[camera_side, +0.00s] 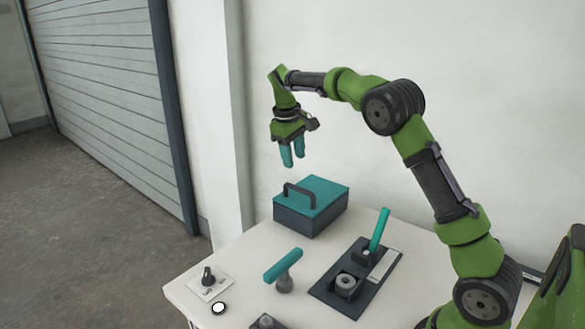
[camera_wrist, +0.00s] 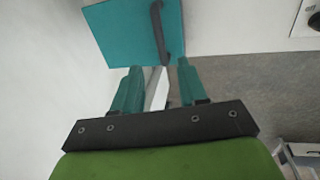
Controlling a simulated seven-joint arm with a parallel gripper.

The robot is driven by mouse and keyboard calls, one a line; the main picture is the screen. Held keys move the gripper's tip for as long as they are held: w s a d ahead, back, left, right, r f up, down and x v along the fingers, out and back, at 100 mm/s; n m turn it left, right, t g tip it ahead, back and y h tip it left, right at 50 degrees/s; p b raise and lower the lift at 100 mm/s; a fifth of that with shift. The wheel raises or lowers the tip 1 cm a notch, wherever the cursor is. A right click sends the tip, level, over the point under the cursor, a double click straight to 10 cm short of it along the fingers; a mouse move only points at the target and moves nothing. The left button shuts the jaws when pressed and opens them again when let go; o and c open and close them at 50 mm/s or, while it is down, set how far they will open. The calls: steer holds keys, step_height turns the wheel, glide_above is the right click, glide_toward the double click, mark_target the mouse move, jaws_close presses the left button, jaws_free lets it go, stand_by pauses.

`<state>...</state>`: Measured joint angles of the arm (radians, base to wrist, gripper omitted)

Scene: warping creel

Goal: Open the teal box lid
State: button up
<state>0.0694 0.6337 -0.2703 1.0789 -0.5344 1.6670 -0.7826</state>
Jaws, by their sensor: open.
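The dark box (camera_side: 296,222) stands at the back of the white table in the side view. Its teal lid (camera_side: 325,191) lies shut on top, with a dark bar handle (camera_side: 299,190) along its left part. My gripper (camera_side: 293,164) is above the box, pointing down, with its teal fingers apart and nothing between them. A clear gap separates the fingertips from the handle. In the wrist view the teal lid (camera_wrist: 120,34) and its handle (camera_wrist: 160,32) show beyond my gripper (camera_wrist: 158,67). The handle there is roughly in line with the space between the fingers.
A teal T-handle (camera_side: 283,265), a knob plate (camera_side: 210,286) and a white button (camera_side: 219,308) are nearer the front. A wall rises behind the table.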

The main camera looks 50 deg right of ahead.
mark_target(297, 189)
steer(key=f, duration=0.3)
steer(key=d+f, duration=0.1)
steer(key=f, duration=0.2)
steer(key=d+f, duration=0.1)
steer(key=f, duration=0.2)
steer(key=shift+f, duration=0.3)
steer(key=shift+c, duration=0.2)
jaws_close()
steer(key=shift+a, duration=0.1)
